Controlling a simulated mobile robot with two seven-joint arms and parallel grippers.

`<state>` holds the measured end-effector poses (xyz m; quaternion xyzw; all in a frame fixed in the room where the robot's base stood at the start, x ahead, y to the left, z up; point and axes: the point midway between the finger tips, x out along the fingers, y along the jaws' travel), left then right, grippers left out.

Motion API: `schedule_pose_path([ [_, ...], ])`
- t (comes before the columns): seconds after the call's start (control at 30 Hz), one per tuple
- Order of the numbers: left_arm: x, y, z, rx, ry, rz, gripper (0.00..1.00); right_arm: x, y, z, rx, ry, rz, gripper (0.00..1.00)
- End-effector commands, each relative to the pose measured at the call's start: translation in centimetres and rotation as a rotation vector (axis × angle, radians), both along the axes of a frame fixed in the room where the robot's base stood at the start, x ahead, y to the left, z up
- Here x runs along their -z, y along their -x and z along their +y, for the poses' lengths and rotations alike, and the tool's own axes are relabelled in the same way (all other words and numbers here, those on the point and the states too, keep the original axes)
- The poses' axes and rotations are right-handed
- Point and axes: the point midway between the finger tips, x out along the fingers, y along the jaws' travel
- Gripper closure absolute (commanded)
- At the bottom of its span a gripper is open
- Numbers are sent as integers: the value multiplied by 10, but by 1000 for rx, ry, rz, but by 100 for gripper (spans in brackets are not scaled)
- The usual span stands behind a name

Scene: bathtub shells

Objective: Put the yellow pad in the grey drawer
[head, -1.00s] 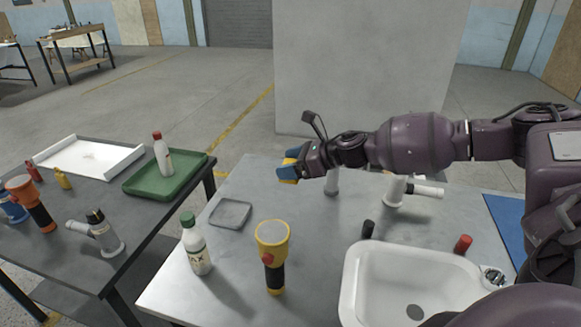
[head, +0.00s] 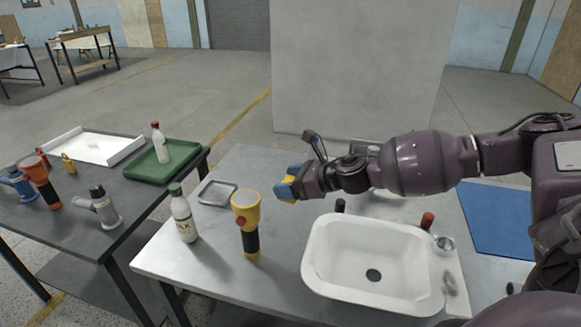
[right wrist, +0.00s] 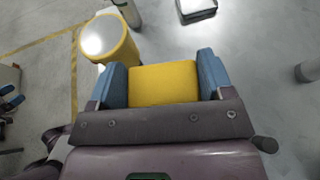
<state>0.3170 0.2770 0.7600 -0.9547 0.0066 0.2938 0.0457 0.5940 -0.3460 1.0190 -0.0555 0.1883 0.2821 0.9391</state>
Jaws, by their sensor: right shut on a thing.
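My right gripper (head: 287,187) is shut on the yellow pad (head: 289,180) and holds it above the grey table. In the right wrist view the pad (right wrist: 163,83) sits between the two blue fingers (right wrist: 165,80). A small, shallow grey open container (head: 217,193), which may be the grey drawer, lies on the table left of the gripper. It looks empty, and its edge also shows in the right wrist view (right wrist: 197,8). The pad is apart from it. My left gripper is not in view.
A white sink (head: 325,232) is at the near right. A blue mat (head: 500,222) is further right. Another table (head: 72,205) at left holds a green tray (head: 150,172).

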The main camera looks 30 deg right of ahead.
Motion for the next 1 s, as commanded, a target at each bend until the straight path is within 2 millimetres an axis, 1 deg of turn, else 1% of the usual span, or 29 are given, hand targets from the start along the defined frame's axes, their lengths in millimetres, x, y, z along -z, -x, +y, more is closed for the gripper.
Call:
schedule_pose_path([
  [0.03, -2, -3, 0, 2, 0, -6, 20, 4, 7, 8, 21, -2, 1, 49],
  [0.2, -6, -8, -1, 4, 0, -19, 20, 20, 29, 35, 127, -5, 3, 49],
  [0.47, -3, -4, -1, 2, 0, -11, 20, 48, 66, 79, 308, -7, 5, 49],
  [0.6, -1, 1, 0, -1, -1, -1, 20, 61, 84, 100, 402, -6, 6, 49],
  [0.8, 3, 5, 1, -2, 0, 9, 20, 76, 105, 125, 511, -5, 5, 49],
  [1.0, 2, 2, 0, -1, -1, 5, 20, 87, 119, 141, 589, -2, 4, 49],
])
